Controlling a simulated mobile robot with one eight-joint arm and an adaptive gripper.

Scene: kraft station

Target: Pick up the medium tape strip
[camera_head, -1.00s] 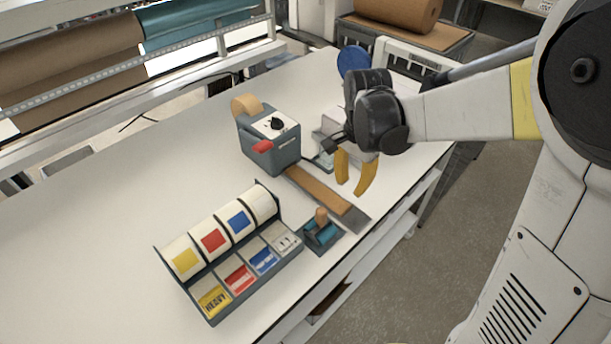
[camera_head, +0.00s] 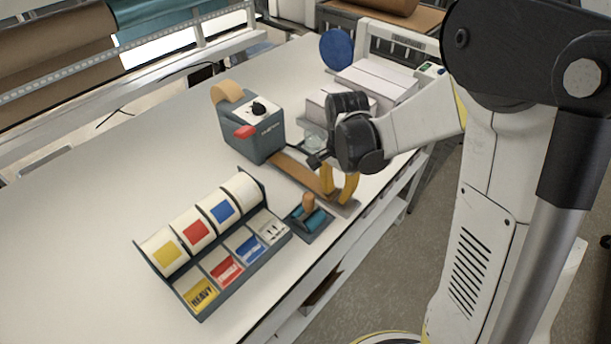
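A brown tape strip (camera_head: 294,172) lies flat on a grey tray (camera_head: 343,209) that runs out from the front of the grey tape dispenser (camera_head: 254,134). The dispenser has a tape roll (camera_head: 227,92) behind it, a black knob and a red lever. My gripper (camera_head: 338,192) points down at the strip's outer end. Its two yellow fingers are apart, one at the strip and one at its right side. I see nothing held between them. Whether the fingers touch the strip cannot be told. The fingers hide part of the strip's end.
A label holder (camera_head: 207,290) with several coloured rolls stands at the front left. A small teal roller with a wooden handle (camera_head: 308,203) sits close beside the tray's end. White boxes (camera_head: 376,77) and a blue disc (camera_head: 336,49) stand behind my gripper. The left tabletop is clear.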

